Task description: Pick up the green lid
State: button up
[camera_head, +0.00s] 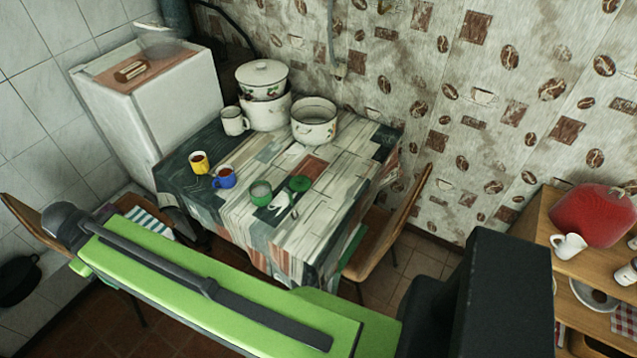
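The green lid (300,183) is small and round and lies on the patterned tablecloth of the table (312,215), near its front middle. A small green cup or pot (261,193) with a pale inside stands just left of it. A white object (281,203) lies between them and slightly nearer; I cannot tell what it is. My green and black arm crosses the front of the picture, below the table. I do not make out gripper fingers on it, and nothing of mine touches the lid.
A yellow mug (199,162) and a blue mug (224,178) stand left of the lid. A white mug (234,121) and white enamel pots (314,122) stand at the back. A chair (388,235) is at the table's right; a wooden shelf (545,225) is far right.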

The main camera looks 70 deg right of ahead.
aim_at(300, 183)
jog(key=z, duration=0.35)
jog(key=i, duration=1)
jog(key=z, duration=0.05)
